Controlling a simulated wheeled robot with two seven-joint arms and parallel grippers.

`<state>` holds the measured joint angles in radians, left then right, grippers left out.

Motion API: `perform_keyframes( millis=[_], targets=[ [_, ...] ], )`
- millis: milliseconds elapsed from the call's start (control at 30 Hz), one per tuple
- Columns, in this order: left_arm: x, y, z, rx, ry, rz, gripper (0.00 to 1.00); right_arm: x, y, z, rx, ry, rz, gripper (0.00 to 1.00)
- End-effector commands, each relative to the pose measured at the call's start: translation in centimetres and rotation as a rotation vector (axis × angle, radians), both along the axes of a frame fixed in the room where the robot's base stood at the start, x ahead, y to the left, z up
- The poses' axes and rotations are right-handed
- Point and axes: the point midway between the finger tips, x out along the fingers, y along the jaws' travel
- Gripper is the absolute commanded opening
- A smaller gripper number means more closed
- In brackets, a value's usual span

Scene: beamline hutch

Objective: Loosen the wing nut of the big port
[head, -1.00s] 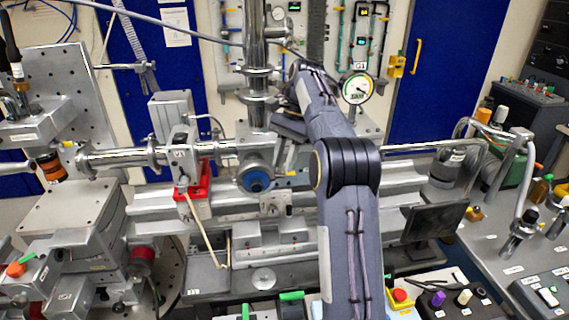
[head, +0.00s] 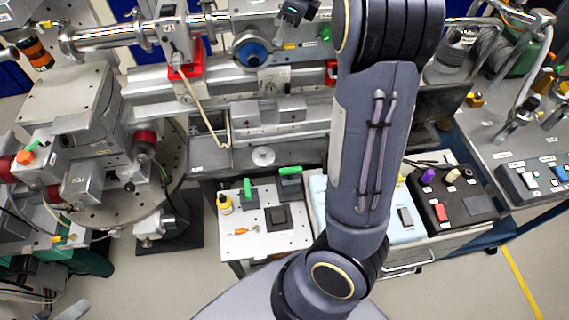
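A round port with a blue face (head: 252,51) and a metal ring sits on the beamline at the upper middle of the head view. I cannot make out a wing nut on it, and I cannot tell whether it is the big port. My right arm rises through the middle and leaves at the top. A dark piece that looks like my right gripper (head: 298,12) shows at the top edge, above and right of the blue port and apart from it. Its fingers are too small and cut off to read. My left gripper is not in view.
A white-topped cart (head: 283,243) below the beamline holds green-handled items, a yellow bottle (head: 224,203) and a dark square block. A black box with knobs (head: 455,208) stands right of my arm. A red bracket (head: 186,71) is on the beamline. Floor in front is clear.

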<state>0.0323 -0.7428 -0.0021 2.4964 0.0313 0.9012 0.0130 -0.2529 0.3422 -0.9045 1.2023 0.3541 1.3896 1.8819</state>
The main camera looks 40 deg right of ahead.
Motion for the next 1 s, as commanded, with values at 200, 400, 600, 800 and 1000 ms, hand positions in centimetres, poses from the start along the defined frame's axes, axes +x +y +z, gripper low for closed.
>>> perform_keyframes(
  millis=[200,400,600,800,1000],
  targets=[
    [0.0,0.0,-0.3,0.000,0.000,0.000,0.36,-0.6,-0.1,1.5,-0.001,-0.006,-0.186,0.25],
    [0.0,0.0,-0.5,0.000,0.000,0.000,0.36,-2.1,-0.8,5.3,0.000,-0.004,-0.184,0.25],
    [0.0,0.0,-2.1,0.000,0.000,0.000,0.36,-3.6,-1.0,4.8,0.011,-0.013,-0.117,0.25],
    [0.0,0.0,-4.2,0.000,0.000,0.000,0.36,-5.1,-0.3,1.2,0.016,-0.067,0.050,0.25],
    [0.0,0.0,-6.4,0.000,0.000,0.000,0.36,-6.6,0.8,-2.4,0.008,-0.132,0.220,0.25]
  ],
)
